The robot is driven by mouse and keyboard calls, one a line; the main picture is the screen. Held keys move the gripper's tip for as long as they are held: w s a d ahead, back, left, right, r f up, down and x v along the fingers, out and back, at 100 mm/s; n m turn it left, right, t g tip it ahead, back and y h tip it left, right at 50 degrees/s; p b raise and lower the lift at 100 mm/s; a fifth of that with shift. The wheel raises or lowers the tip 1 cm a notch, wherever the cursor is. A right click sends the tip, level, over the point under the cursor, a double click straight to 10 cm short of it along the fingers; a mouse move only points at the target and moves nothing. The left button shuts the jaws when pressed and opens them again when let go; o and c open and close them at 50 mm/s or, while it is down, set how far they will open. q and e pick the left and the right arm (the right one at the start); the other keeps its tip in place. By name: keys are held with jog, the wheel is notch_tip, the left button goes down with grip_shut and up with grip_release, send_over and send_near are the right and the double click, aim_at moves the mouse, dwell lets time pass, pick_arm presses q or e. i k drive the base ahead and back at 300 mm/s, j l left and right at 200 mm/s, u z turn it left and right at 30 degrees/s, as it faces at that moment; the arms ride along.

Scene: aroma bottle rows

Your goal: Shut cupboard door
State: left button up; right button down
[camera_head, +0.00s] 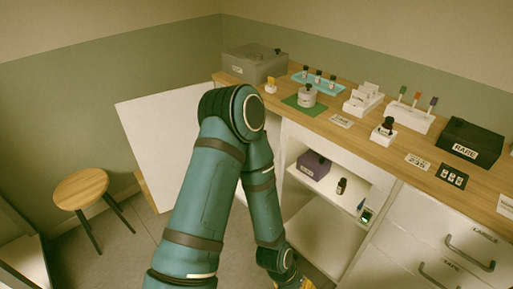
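The white cupboard door (158,132) stands wide open at the left end of the counter. The cupboard (325,215) is open at the front, with a shelf inside. One teal arm of mine, which I take as the left, rises from the bottom edge, bends at the elbow and hides part of the door and the opening. Its wrist is low in front of the cupboard. The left gripper is almost wholly cut off by the bottom edge; only a yellowish bit shows there, so its fingers cannot be judged. My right gripper is not in view.
Inside the cupboard are a purple box (314,165) and a dark bottle (341,186). Drawers (440,235) adjoin on the right. The wooden counter (390,152) holds bottles, stands and boxes. A round stool (81,188) stands left of the door.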

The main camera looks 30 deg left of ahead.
aim_at(162, 130)
jog(key=k+j+u, duration=0.1)
jog(key=j+u, duration=0.2)
jog(key=j, duration=0.3)
jog(key=k+j+u, duration=0.1)
jog(key=j+u, duration=0.2)
jog(key=j, duration=0.3)
jog(key=i+j, duration=0.1)
jog(key=j, duration=0.2)
jog(key=i+j+z, duration=0.1)
jog(key=j, duration=0.55)
jog(key=i+z, duration=0.05)
